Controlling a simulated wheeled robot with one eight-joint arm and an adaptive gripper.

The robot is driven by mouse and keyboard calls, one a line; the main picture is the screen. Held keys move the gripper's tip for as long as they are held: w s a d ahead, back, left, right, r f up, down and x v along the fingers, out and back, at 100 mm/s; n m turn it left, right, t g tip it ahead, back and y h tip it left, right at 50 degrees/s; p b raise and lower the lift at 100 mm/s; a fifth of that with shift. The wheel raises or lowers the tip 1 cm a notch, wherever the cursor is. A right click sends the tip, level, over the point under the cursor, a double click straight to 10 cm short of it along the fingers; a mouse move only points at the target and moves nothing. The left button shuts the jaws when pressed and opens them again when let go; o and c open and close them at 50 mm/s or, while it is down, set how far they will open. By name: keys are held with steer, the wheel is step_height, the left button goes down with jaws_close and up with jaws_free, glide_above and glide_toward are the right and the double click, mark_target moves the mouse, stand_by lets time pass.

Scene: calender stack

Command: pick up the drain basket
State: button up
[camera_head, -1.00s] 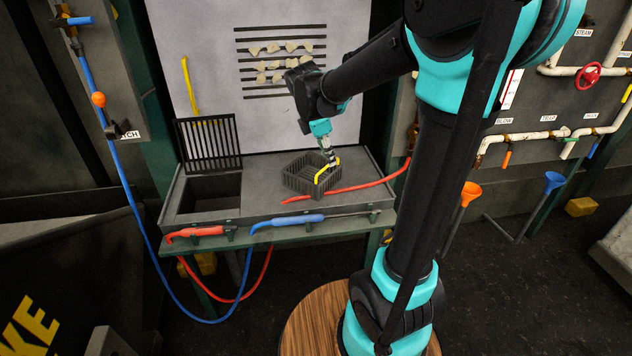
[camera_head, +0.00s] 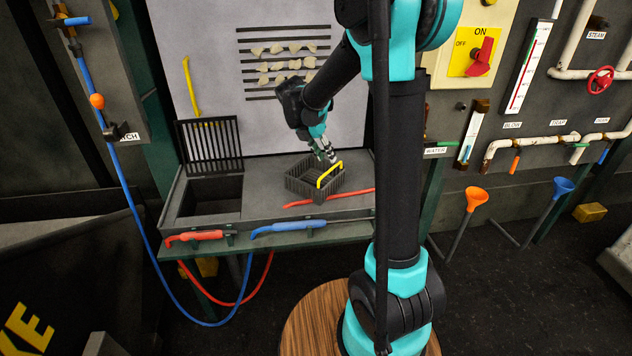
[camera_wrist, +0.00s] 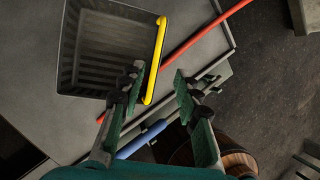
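The drain basket (camera_head: 300,187) is a dark grey slatted box with a raised yellow handle (camera_head: 329,174). It sits on the grey sink counter, right of the open basin. In the wrist view the basket (camera_wrist: 85,55) is at the upper left, and its yellow handle (camera_wrist: 157,60) runs along its right side. My gripper (camera_head: 329,158) is just above and behind the basket, near the handle. In the wrist view my gripper (camera_wrist: 158,87) is open, with the handle's lower end appearing between the fingers, closer to the left one. Nothing is held; contact cannot be told.
A basin with a raised black grate (camera_head: 209,146) is to the left. Red (camera_head: 194,236) and blue (camera_head: 290,227) spray handles hang along the front edge. A panelled wall stands behind.

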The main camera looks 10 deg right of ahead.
steer(key=x, duration=0.6)
steer(key=shift+w, duration=0.35)
steer(key=shift+d+f, duration=0.15)
steer(key=shift+f, duration=0.25)
steer(key=shift+f, duration=0.25)
steer(key=shift+c, duration=0.2)
jaws_close()
